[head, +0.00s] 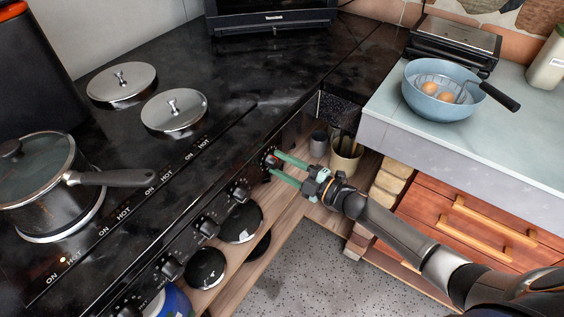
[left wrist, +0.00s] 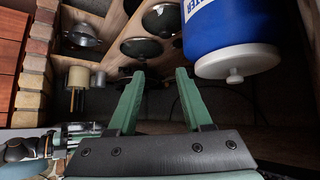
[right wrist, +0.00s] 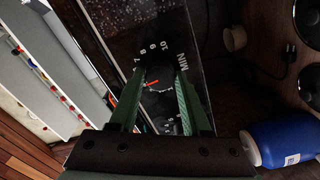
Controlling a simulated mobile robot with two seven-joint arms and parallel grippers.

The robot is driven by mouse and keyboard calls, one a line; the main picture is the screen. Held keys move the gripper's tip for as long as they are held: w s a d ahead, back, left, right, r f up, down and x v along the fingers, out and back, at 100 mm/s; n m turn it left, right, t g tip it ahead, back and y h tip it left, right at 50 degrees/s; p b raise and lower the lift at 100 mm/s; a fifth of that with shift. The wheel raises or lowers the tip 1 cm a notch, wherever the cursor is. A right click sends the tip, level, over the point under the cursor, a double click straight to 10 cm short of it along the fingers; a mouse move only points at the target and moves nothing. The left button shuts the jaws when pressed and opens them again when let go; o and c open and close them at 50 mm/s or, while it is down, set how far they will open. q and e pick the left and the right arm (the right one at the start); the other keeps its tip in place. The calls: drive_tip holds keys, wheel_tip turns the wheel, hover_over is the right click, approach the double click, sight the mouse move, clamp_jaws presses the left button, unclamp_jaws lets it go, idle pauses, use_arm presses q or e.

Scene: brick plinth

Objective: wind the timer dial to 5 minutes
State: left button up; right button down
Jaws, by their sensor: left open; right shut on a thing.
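The timer dial (head: 268,161) is at the right end of the black stove's front panel, partly hidden by my fingers in the head view. In the right wrist view the dial (right wrist: 156,84) is a dark knob with a red pointer, ringed by white numbers and "MIN". My right gripper (head: 274,163) is shut on the knob, with a green finger on either side; it also shows in the right wrist view (right wrist: 156,87). I cannot tell exactly which number the pointer marks. My left gripper (left wrist: 158,80) is open and empty, low before the shelf; it is not in the head view.
More stove knobs (head: 208,228) line the panel left of the dial. A pot (head: 40,170) sits on the hob. Below are a shelf with dark lids (head: 241,223) and a blue container (left wrist: 232,35) near my left fingers.

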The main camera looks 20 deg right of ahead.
drive_tip(key=shift+m, duration=0.4)
drive_tip(key=shift+c, duration=1.8)
unclamp_jaws()
drive_tip(key=v, duration=1.2)
drive_tip(key=shift+s+d, duration=0.15)
drive_tip(key=shift+d, duration=0.05)
